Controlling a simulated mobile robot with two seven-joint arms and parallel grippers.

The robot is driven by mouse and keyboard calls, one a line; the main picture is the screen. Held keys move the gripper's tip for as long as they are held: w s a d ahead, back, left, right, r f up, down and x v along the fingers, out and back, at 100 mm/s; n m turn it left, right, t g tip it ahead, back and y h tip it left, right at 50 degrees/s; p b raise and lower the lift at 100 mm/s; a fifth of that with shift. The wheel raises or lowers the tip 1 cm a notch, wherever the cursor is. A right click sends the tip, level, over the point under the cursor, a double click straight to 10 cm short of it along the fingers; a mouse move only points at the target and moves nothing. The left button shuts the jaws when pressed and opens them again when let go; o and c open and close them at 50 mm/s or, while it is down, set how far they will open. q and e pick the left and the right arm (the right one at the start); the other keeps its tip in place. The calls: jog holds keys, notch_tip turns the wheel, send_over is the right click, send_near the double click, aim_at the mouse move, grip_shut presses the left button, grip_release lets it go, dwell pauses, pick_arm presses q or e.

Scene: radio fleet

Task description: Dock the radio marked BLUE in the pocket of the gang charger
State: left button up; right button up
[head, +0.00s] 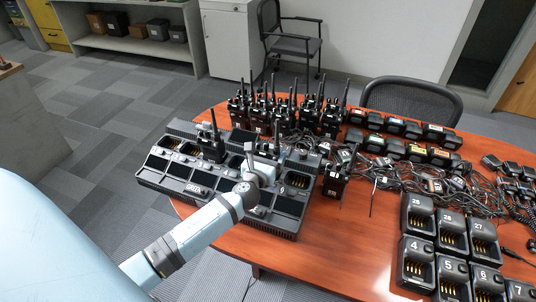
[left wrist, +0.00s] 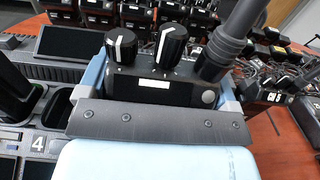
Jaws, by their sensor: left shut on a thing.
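A dark radio (left wrist: 165,85) with two knobs and a thick antenna is held between the light blue fingers of my left gripper (left wrist: 162,98). A small white label shows on its top, but no marking can be read. In the head view my left gripper (head: 263,170) is over the right half of the black gang charger (head: 270,222), and my wrist hides most of the held radio. Whether its base is in a pocket cannot be seen. Another radio (head: 212,148) stands upright in the charger, left of my gripper. An empty pocket (head: 298,181) shows right of my wrist.
A radio (head: 335,180) stands at the charger's right end. Several radios (head: 285,117) stand behind it. Tangled cables (head: 400,172), battery packs (head: 400,127) and numbered single chargers (head: 418,262) lie to the right. Bare wooden table (head: 335,235) shows at the front.

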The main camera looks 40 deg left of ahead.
pick_arm(q)
jog(key=shift+f+b, duration=0.45)
jog(key=shift+f, duration=0.05)
pick_arm(e)
jog(key=shift+f, duration=0.55)
pick_arm(q)
jog(key=o, duration=1)
jog(key=shift+f, duration=0.1)
pick_arm(e)
jog(key=shift+f, duration=0.1)
jog(key=shift+s, duration=0.1)
pick_arm(q)
jog(key=shift+s+d+f, duration=0.1)
jog(key=shift+s+d, duration=0.1)
jog(key=shift+s, duration=0.45)
jog(key=b+v, duration=0.1)
jog(key=v, duration=1)
jog(key=shift+s+d, duration=0.15)
jog(key=shift+s, duration=0.15)
jog(key=shift+s+d+r, duration=0.1)
jog(key=shift+s+r, duration=0.1)
jog(key=shift+s, duration=0.25)
pick_arm(e)
jog(key=shift+w+a, duration=0.15)
jog(key=shift+w, duration=0.1)
